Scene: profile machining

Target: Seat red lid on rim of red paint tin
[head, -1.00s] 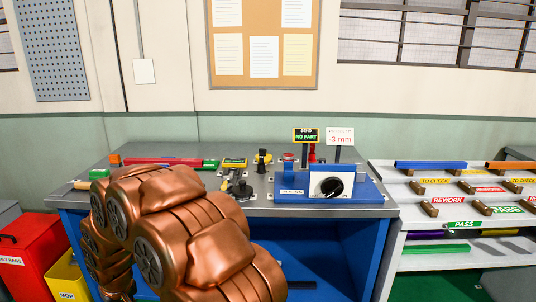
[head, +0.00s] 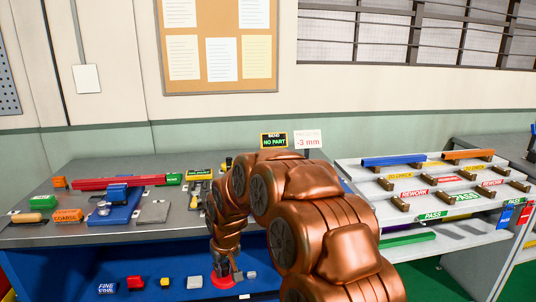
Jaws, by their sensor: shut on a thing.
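My copper-coloured arm reaches in from the lower right, and my gripper (head: 221,268) points down at its end, low in front of the blue lower part of the bench. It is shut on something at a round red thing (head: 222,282). Only part of this red thing shows under the fingers. I cannot tell whether it is the red lid, the red paint tin or both together. The fingers hide its middle, so no gap or seam shows.
The grey benchtop (head: 60,236) above holds a red bar (head: 118,182) and a COARSE block (head: 68,215). A sorting rack (head: 365,180) stands right.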

